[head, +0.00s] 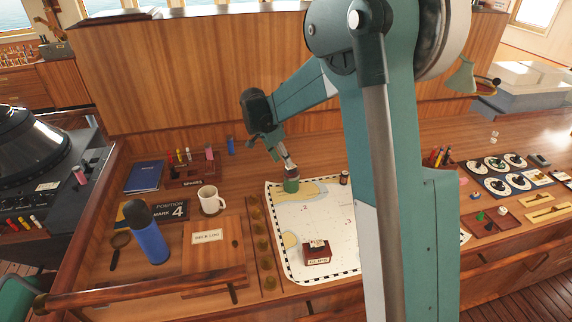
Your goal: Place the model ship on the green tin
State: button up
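The green tin (291,186) stands on the left part of the white chart, in the middle of the desk. My gripper (289,165) points down directly over it, its fingertips at or just above its top. A small grey-and-reddish shape shows between the fingertips and the green part; it is too small to tell whether it is the model ship or the tin's top. I cannot make out the model ship for certain anywhere else. Whether the fingers are open or shut does not show clearly.
A white mug (211,200), a blue bottle (148,235) and the deck log (206,237) stand left of the chart (322,222). A small dark jar (344,178) and a dark red box (317,254) are on the chart.

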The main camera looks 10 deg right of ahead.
jog(key=w+v, duration=0.1)
jog(key=v, duration=0.5)
jog(key=shift+s, duration=0.5)
jog(key=shift+a, duration=0.1)
jog(key=s+d+r+n+t+y, duration=0.15)
jog(key=s+r+n, duration=0.35)
jog(key=s, duration=0.6)
jog(key=s+d+r+n+t+y, duration=0.1)
jog(key=s+d+r+n, duration=0.15)
jog(key=s+r, duration=0.65)
jog(key=s+f+n+t, duration=0.1)
jog(key=s+f+n, duration=0.2)
jog(key=s, duration=0.9)
jog(key=s+f+n+t+y, duration=0.1)
jog(key=s+f+n+t, duration=0.1)
jog(key=s, duration=1)
jog(key=shift+f+n, duration=0.45)
jog(key=shift+f, duration=0.5)
